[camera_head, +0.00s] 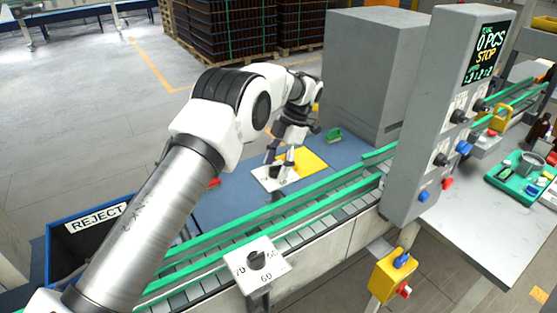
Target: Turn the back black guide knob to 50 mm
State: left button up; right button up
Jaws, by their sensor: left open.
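The back guide's white dial plate (262,183) lies beyond the far green rail of the conveyor. My left gripper (279,168) points down over this plate, its fingers apart around or just above the dark back knob (274,171). The fingers cover much of the knob, so I cannot tell whether they touch it or which mark it points to. The front dial plate (240,258) with its own black knob (256,259) stands at the near side of the conveyor, with numbers such as 70 and 60 readable. My right gripper is out of view.
The conveyor (330,212) with green rails runs diagonally between the two dials. A grey control panel (415,120) with knobs and a screen reading STOP stands to the right. A yellow plate (308,160) lies beside the back dial. A blue REJECT bin (50,245) is at left.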

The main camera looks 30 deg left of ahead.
pick_arm(q)
jog(key=v, duration=0.7)
jog(key=shift+d, duration=0.1)
